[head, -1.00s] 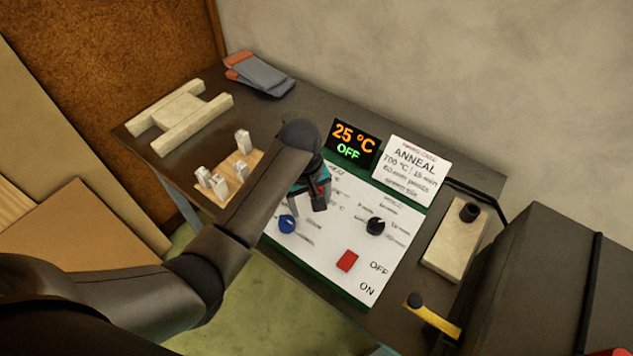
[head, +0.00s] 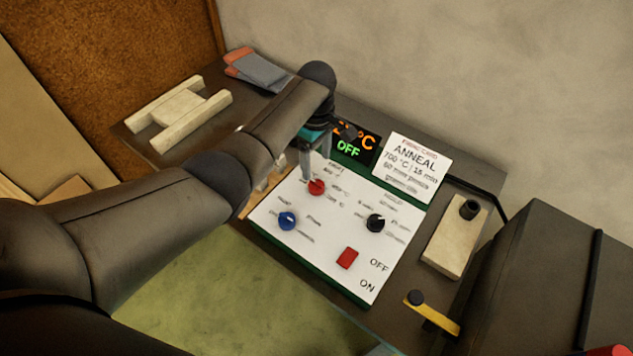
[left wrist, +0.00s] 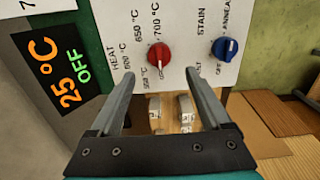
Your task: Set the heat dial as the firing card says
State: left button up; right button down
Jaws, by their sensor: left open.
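The red heat dial (head: 316,187) sits on the white control panel (head: 330,245). It also shows in the left wrist view (left wrist: 159,55), beside HEAT lettering with marks including 650 °C and 700 °C; its exact setting is hard to read. The display (head: 350,146) shows OFF and, in the left wrist view, 25 °C (left wrist: 60,75). My left gripper (head: 306,168) is open and empty, close to the dial. In the left wrist view the dial lies just beyond and between the fingertips (left wrist: 160,78). My right gripper is out of view.
A blue knob (head: 287,221), a black knob (head: 376,223) and a red switch (head: 347,258) share the panel. A pale block (head: 455,238) and a large dark box (head: 545,275) with a yellow handle (head: 432,314) stand right. Gloves (head: 258,70) and a pale wooden frame (head: 178,113) lie behind.

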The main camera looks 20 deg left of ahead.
aim_at(316, 183)
pick_arm(q)
notch_tip(316, 183, down, 8)
jog(key=b, duration=0.3)
jog(key=shift+f, duration=0.25)
grip_shut()
dwell(0.5)
